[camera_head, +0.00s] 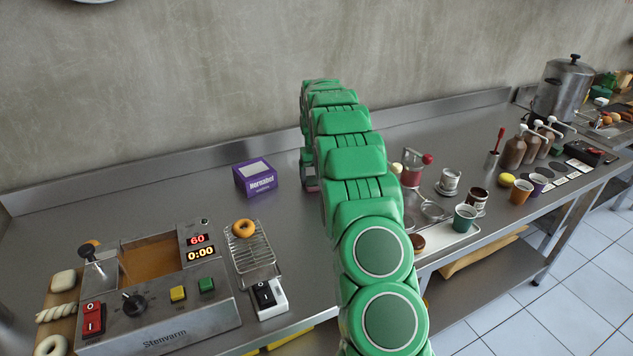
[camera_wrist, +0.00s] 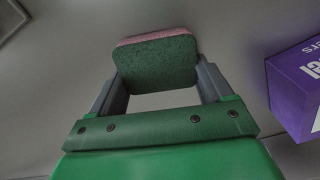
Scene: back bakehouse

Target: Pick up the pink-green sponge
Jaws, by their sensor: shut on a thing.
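The pink-green sponge (camera_wrist: 156,64) is between the two grey fingers of my gripper (camera_wrist: 158,75) in the wrist view. Its dark green face is toward the camera, and a pink layer shows along its top edge. My gripper is shut on it, with a finger at each side. In the head view my green arm reaches toward the back of the counter and hides most of the gripper and the sponge. I cannot tell how high the sponge is above the counter.
A purple box (camera_head: 256,179) stands left of my gripper in the head view; it is close at the right in the wrist view (camera_wrist: 296,90). A fryer (camera_head: 158,290) and a wire rack (camera_head: 252,250) with a doughnut are front left. Cups and bottles stand at right. The wall is behind.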

